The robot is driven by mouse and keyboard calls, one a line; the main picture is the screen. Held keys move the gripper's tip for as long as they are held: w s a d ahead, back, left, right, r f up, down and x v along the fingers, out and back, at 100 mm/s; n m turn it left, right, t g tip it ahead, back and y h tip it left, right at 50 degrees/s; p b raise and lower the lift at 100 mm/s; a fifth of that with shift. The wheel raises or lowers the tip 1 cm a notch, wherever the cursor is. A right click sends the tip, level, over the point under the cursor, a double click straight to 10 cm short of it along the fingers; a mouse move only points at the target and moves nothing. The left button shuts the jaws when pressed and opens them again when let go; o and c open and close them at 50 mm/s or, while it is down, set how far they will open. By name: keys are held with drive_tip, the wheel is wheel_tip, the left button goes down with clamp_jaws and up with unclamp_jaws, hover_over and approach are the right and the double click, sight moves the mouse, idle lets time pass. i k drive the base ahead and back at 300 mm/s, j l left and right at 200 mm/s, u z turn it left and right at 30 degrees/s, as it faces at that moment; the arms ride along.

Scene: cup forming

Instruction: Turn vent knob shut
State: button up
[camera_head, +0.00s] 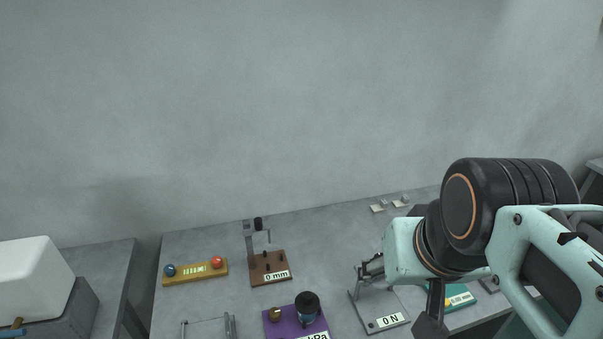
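The purple unit (292,331) stands at the bottom centre of the head view, with part of a "kPa" label showing and its front cut off by the frame. A small brass knob (275,315) and a black round cap (307,304) over a dark cylinder sit on it. I cannot tell for sure which is the vent knob, or how it is turned. My arm comes in from the right. A dark part that seems to be my gripper (431,318) hangs below the pale wrist, right of the purple unit and apart from it. Its fingers are not clear.
A brown stand reading "0 mm" (270,267) is behind the purple unit. A grey stand reading "0 N" (385,321) is between it and my arm. A yellow block (195,273) with blue and red balls lies left. A teal unit (460,298) is partly behind my arm.

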sight(274, 314)
drive_tip(key=j+u, duration=0.15)
drive_tip(key=u, duration=0.15)
drive_tip(key=k+j+u, duration=0.1)
drive_tip(key=u, duration=0.2)
drive_tip(key=l+u, duration=0.3)
drive_tip(key=k+l+u, duration=0.15)
drive_tip(key=k+u, duration=0.25)
drive_tip(key=k, duration=0.15)
drive_tip(key=i+j+z, duration=0.2)
drive_tip(key=i+z, duration=0.25)
drive_tip(key=i, duration=0.15)
